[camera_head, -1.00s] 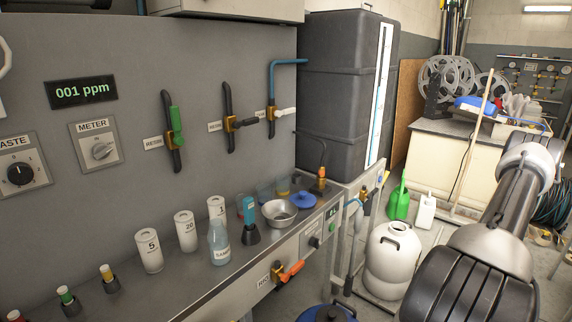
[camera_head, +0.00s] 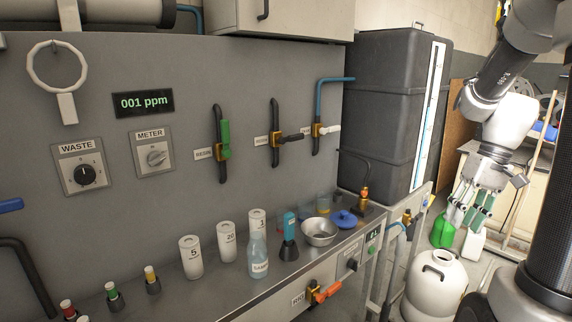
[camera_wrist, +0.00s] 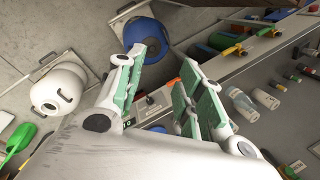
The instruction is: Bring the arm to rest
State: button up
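My arm (camera_head: 492,85) comes in at the upper right of the head view and bends down. My gripper (camera_head: 466,212) hangs from it, pointing down in front of the green and white jugs and clear of the bench. In the wrist view my gripper (camera_wrist: 168,66) shows two green-padded fingers spread apart with nothing between them. It is open and empty.
The bench (camera_head: 215,285) holds several white bottles, a sample bottle (camera_head: 258,258), a metal bowl (camera_head: 319,232) and a blue lid (camera_head: 345,219). A white canister (camera_head: 433,283) stands on the floor below my gripper. A black tank (camera_head: 385,110) stands behind the bench.

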jog(key=s+a+r+n+t+h, duration=0.1)
jog(key=s+a+r+t+h, duration=0.2)
jog(key=s, duration=0.7)
jog(key=a+r+t, duration=0.2)
jog(key=a+r, duration=0.2)
jog(key=a, duration=0.1)
jog(key=shift+a+r, duration=0.3)
jog(key=shift+s, duration=0.15)
